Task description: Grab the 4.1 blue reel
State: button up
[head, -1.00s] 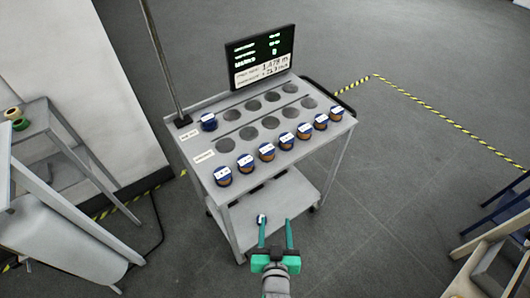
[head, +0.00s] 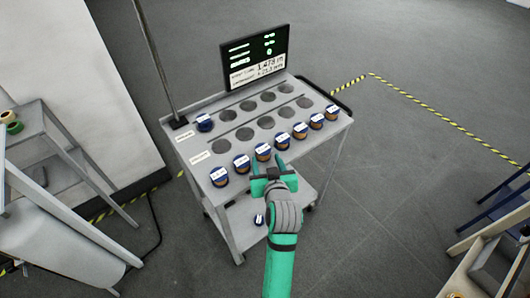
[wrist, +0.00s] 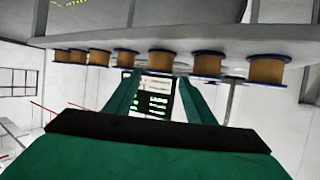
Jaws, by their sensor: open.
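Several copper-coloured reels with blue flanges and white labels stand in a row along the front edge of the trolley's top; two of them are a reel (head: 241,164) and a reel (head: 263,152). The label numbers are too small to read, so I cannot tell which is 4.1. Another blue reel (head: 204,123) sits at the back left. My gripper (head: 268,168) is open and empty at the trolley's front edge, close to the middle reels. The wrist view shows the row upside down, with a reel (wrist: 207,64) beyond my spread fingers (wrist: 158,95).
The grey trolley (head: 205,160) has empty round recesses (head: 265,122), a screen (head: 255,60) at the back and a pole at the back left. A small labelled item (head: 258,219) lies on the lower shelf. A bench with rolls (head: 14,125) stands left.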

aim_at(264, 154)
jog(key=shift+x, duration=4.3)
jog(key=c, duration=0.7)
